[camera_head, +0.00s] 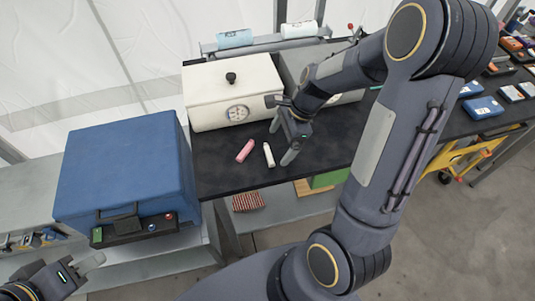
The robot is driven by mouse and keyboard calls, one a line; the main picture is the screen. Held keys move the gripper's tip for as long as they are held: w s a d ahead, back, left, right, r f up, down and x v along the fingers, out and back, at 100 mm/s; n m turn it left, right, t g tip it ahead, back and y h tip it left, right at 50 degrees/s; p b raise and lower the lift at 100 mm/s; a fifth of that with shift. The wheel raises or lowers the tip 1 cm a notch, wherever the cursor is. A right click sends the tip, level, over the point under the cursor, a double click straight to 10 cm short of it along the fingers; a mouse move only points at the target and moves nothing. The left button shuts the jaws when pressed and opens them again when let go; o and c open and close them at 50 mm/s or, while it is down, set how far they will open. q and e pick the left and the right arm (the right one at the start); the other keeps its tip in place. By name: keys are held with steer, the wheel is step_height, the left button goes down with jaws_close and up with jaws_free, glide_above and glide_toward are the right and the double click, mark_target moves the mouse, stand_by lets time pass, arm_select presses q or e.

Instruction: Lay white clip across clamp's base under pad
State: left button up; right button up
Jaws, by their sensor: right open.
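A small white stick-like piece (268,154), which looks like the white clip, lies on the dark tabletop (215,173). A pink piece (245,151) lies just left of it. My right gripper (281,141) is open and empty, with its fingers pointing down close to the right of the white piece. I cannot tell whether it touches the piece. My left gripper (88,269) is at the lower left, away from the dark table, and its finger gap is unclear. I cannot make out the clamp, its base or its pad; my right arm covers part of the table.
A cream box with a dial (207,92) stands behind the pieces, with a grey box (290,66) beside it. A large blue case (125,165) stands at left. A rear rack (262,45) holds rolls. The dark table's front strip is clear.

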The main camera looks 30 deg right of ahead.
mark_target(270, 153)
steer(key=x, duration=0.5)
steer(key=shift+w+a+r, duration=0.15)
steer(key=shift+w, duration=0.25)
steer(key=c, duration=1.1)
steer(key=shift+r, duration=0.15)
steer(key=shift+c, duration=0.2)
